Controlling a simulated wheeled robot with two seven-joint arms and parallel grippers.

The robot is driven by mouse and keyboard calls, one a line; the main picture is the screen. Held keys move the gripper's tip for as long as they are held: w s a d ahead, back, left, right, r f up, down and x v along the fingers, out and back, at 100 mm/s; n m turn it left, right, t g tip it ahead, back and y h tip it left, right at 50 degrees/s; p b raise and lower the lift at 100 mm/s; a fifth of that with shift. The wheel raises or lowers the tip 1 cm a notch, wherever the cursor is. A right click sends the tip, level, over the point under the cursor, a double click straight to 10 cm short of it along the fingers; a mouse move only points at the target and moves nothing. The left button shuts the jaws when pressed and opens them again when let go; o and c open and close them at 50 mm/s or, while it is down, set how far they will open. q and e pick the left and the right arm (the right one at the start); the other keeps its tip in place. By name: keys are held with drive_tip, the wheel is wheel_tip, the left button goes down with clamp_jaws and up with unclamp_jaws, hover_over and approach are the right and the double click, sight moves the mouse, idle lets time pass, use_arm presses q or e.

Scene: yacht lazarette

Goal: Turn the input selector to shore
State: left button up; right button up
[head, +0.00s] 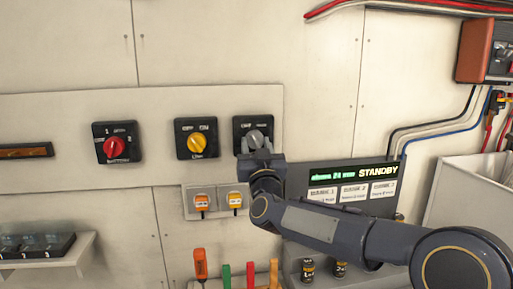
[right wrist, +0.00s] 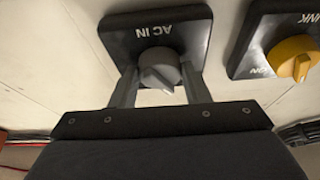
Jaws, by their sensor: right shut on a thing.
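The grey selector knob (head: 254,138) sits on a black square plate on the white wall panel, right of the other two switches. In the right wrist view its plate reads "AC IN" (right wrist: 157,29), and the grey knob (right wrist: 159,68) is between the two fingers, its raised pointer slanting. My right gripper (head: 256,152) reaches up from the lower right and is shut on this knob. In the head view it covers the plate's lower part. The small labels at the plate's top are too blurred to read surely. My left gripper is not in view.
A yellow knob (head: 197,143) and a red knob (head: 114,147) are on plates to the left. Two orange-tabbed switches (head: 218,200) are below. A display (head: 345,186) reading "STANDBY" is behind my right arm. Coloured-handled tools (head: 200,264) stand at the bottom.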

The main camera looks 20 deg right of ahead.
drive_tip(key=m+h+b, duration=0.1)
drive_tip(key=m, duration=0.1)
drive_tip(key=shift+a+f+m+g, duration=0.1)
drive_tip(key=shift+m+g, duration=0.2)
drive_tip(key=shift+m, duration=0.1)
drive_tip(key=m+g+h, duration=0.1)
drive_tip(key=m+h, duration=0.1)
drive_tip(key=m, duration=0.1)
drive_tip(key=shift+a+m+b, duration=0.1)
drive_tip(key=shift+m+b, duration=0.3)
drive_tip(key=m+g+h, duration=0.1)
drive_tip(key=m, duration=0.3)
drive_tip(key=shift+w+a+r+m+g+h, duration=0.1)
drive_tip(key=shift+r+m+g+h, duration=0.1)
drive_tip(key=shift+m+g+h, duration=0.2)
drive_tip(key=shift+r+m+g+h, duration=0.15)
drive_tip(key=shift+m+g, duration=0.25)
drive_tip(key=shift+m, duration=0.65)
drive_tip(key=shift+f+m+g+h, duration=0.15)
drive_tip(key=shift+m+g, duration=0.25)
drive_tip(key=shift+m, duration=0.65)
drive_tip(key=o, duration=1)
drive_tip(key=shift+r, duration=0.1)
drive_tip(key=shift+a, duration=0.1)
